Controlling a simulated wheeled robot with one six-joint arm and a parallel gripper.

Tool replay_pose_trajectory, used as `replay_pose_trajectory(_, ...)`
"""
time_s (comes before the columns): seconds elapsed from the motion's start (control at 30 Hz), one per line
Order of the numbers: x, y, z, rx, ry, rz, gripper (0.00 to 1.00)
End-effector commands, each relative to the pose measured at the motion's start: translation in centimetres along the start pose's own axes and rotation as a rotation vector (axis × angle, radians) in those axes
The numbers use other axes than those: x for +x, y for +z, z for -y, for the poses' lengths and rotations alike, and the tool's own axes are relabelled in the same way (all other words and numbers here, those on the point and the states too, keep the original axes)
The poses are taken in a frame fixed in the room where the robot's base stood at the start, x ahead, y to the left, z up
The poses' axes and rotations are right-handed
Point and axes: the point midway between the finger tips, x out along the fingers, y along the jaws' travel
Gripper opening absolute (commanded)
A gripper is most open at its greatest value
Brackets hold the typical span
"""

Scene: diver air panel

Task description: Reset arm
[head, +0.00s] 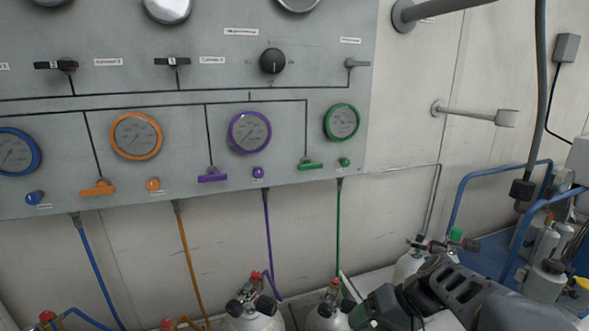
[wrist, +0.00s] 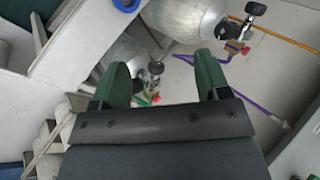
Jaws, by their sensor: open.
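My gripper (wrist: 160,85) shows in the wrist view with its two green fingers spread apart and nothing between them. Beyond the fingers are a silver air cylinder (wrist: 185,18) and a small valve with a red part. In the head view my arm comes in at the lower right, and part of its green end (head: 372,308) sits low, in front of the cylinders and below the panel. The fingertips are hard to make out there. The gripper appears apart from the grey air panel (head: 215,85).
The panel carries blue, orange (head: 136,136), purple (head: 249,132) and green (head: 341,122) gauges with coloured handles. Hoses run down to cylinders (head: 255,318) along the bottom. A wall bracket (head: 475,113) and blue rails (head: 470,185) stand at the right. The wall between panel and bracket is clear.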

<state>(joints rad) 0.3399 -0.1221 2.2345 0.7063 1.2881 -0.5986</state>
Motion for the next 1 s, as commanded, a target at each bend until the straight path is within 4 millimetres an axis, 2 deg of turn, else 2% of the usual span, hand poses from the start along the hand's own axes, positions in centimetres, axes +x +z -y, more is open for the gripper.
replay_pose_trajectory(0.03, -2.9, 0.9, 2.9, -0.011, 0.078, 0.010, 0.69)
replay_pose_trajectory(0.1, -4.6, 2.1, 4.5, -0.019, 0.191, 0.011, 0.69)
replay_pose_trajectory(0.3, -9.7, 4.1, 7.9, -0.063, 0.455, -0.061, 0.69)
replay_pose_trajectory(0.5, -13.3, 4.8, 10.2, -0.117, 0.603, -0.160, 0.69)
replay_pose_trajectory(0.7, -14.9, 4.9, 11.0, -0.148, 0.661, -0.218, 0.69)
replay_pose_trajectory(1.0, -14.9, 4.9, 10.9, -0.153, 0.671, -0.229, 0.69)
